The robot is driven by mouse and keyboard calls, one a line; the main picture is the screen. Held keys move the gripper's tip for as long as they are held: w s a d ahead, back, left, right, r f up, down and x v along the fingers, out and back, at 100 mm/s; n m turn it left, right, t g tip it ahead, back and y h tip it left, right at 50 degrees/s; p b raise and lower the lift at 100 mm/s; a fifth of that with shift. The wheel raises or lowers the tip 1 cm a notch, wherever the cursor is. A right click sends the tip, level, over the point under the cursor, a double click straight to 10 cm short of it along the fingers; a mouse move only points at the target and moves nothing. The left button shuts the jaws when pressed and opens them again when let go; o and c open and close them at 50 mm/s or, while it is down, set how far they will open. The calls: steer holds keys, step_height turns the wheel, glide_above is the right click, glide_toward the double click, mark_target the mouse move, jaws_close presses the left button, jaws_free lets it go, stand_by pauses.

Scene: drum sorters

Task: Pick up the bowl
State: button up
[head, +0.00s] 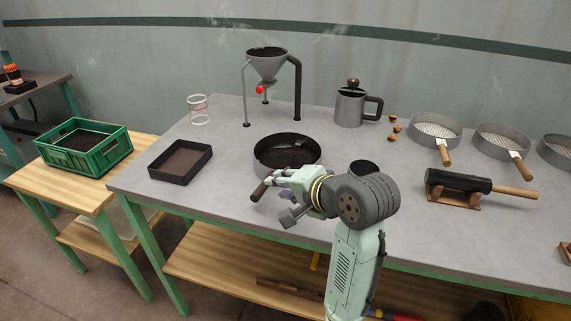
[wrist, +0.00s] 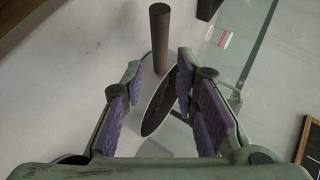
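No plain bowl shows; the nearest thing to one is a round dark pan (head: 270,159) with dark grainy contents, standing on the grey table in the head view. A short dark brown handle (head: 261,190) shows in front of it, beside my fingers. My gripper (head: 275,181) is at the pan's near side, partly hiding it. In the wrist view my gripper (wrist: 161,68) is open, its purple-padded fingers apart. The brown handle (wrist: 160,38) stands between and beyond them, next to a tilted dark oval with a pale rim. I cannot tell whether the fingers touch anything.
A square dark tray (head: 181,162) lies left of the pan. A funnel on a stand (head: 267,66) and a metal pot (head: 350,107) stand behind. Sieves (head: 434,130) and a dark cylinder on a wooden stand (head: 458,181) are right. A green crate (head: 84,153) sits on the left bench.

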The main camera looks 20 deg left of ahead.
steer(key=x, duration=0.3)
steer(key=shift+w+a+f, duration=0.2)
steer(key=shift+a, duration=0.1)
steer(key=shift+p+x, duration=0.4)
steer(key=shift+x, duration=1.95)
steer(key=shift+c, duration=0.4)
jaws_close()
